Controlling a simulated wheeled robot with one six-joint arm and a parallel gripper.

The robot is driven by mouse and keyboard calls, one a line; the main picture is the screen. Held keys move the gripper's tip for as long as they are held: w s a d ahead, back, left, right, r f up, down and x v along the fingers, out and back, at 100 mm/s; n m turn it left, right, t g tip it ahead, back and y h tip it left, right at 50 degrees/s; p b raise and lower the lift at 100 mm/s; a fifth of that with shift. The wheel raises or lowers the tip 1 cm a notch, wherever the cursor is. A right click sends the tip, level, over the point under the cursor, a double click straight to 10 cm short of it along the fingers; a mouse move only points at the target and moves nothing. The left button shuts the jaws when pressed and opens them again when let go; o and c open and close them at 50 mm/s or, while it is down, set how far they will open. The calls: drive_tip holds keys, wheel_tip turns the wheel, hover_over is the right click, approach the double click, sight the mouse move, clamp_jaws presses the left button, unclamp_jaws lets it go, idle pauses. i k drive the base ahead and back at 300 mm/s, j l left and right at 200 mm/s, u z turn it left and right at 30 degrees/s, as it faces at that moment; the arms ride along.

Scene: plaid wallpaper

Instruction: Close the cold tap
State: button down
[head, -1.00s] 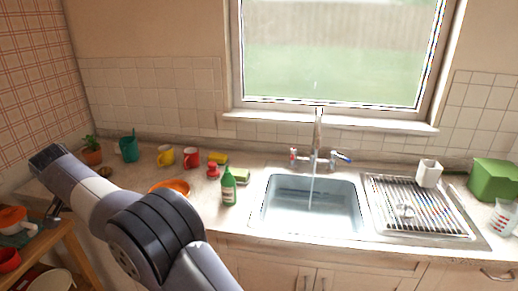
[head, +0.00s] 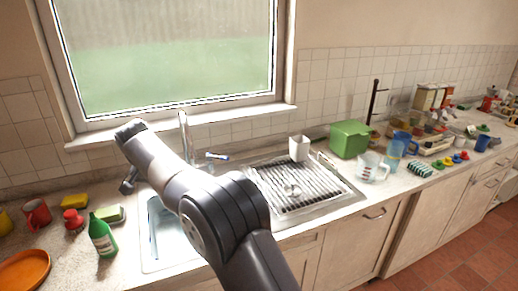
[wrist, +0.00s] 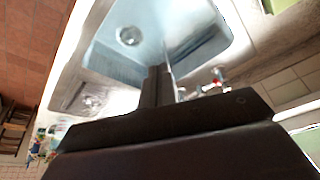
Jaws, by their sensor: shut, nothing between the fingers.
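The tap's tall metal spout (head: 184,138) rises behind the sink (head: 150,262). The blue-ended cold tap handle (head: 217,156) shows just right of the spout, pointing right. A red-marked tap handle (wrist: 218,78) shows in the wrist view at the sink's edge; my arm covers it in the head view. My gripper (head: 126,188) hangs above the left side of the sink, left of the spout and apart from the blue handle. In the wrist view its fingers (wrist: 158,72) are together and empty over the basin. A thin pale line beside them may be running water.
A draining rack (head: 300,185) is right of the sink, with a white cup (head: 299,148) and green box (head: 350,138) behind. The window sill (head: 200,118) runs behind the tap.

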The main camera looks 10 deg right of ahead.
sight(209, 155)
drive_tip(key=i+j+z, duration=0.75)
drive_tip(key=i, duration=0.15)
